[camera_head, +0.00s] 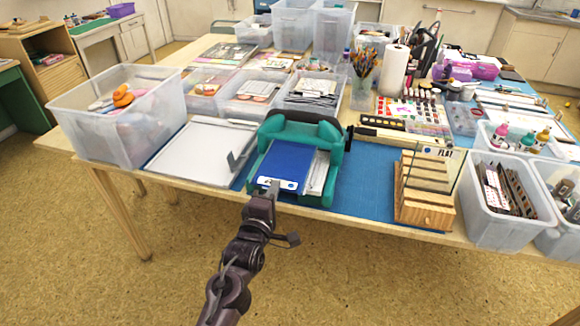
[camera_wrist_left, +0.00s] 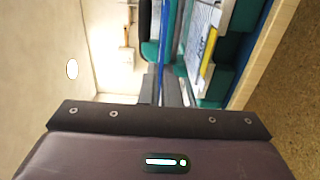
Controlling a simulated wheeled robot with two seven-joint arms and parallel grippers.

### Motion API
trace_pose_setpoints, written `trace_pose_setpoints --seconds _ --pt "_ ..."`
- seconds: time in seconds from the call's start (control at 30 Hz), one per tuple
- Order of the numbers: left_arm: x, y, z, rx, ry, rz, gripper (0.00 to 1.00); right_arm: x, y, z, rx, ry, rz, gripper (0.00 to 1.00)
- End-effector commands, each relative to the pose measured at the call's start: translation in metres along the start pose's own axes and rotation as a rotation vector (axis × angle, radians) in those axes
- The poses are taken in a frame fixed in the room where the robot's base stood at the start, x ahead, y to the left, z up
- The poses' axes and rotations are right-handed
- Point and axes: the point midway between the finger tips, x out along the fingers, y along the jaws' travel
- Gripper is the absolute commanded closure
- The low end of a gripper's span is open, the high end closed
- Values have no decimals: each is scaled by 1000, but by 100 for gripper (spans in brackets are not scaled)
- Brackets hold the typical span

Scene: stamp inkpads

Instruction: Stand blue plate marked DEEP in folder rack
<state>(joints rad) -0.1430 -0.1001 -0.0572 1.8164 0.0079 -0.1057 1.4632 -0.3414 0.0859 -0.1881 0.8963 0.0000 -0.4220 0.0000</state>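The blue plate (camera_head: 290,162) has a white label strip on its front edge, too small to read. It is at the teal machine (camera_head: 332,150), overlapping its bed, and a white sheet (camera_head: 319,172) shows to its right. My left gripper (camera_head: 271,189) is at the plate's front edge. In the left wrist view the plate (camera_wrist_left: 166,38) shows edge-on as a thin blue line running between the close-set fingers (camera_wrist_left: 168,90), which look shut on it. The wooden folder rack (camera_head: 428,208) stands to the right, with a clear plate (camera_head: 446,153) labelled FLAT upright in it. My right gripper is out of view.
A white tray (camera_head: 180,172) lies left of the machine, beside a large clear bin (camera_head: 103,127). A bin of stamps (camera_head: 478,222) stands right of the rack. Blue mat (camera_head: 364,190) lies bare between machine and rack. A wooden bar (camera_head: 400,137) lies behind.

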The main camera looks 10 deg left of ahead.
Motion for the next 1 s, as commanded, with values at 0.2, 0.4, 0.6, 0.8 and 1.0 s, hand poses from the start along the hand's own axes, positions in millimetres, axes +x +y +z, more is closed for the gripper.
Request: trace_pose_setpoints --seconds 0.2,0.4,0.6,0.8,1.0 --pt "-17 5 0 -1 0 -3 100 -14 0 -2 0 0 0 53" --pt "-45 9 0 -1 1 -4 100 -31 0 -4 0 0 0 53" --pt "-73 13 0 0 0 -3 100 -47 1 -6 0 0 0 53" --pt "-101 17 0 0 1 -3 100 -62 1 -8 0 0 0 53" --pt "-129 22 0 1 1 -3 100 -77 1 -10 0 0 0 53"
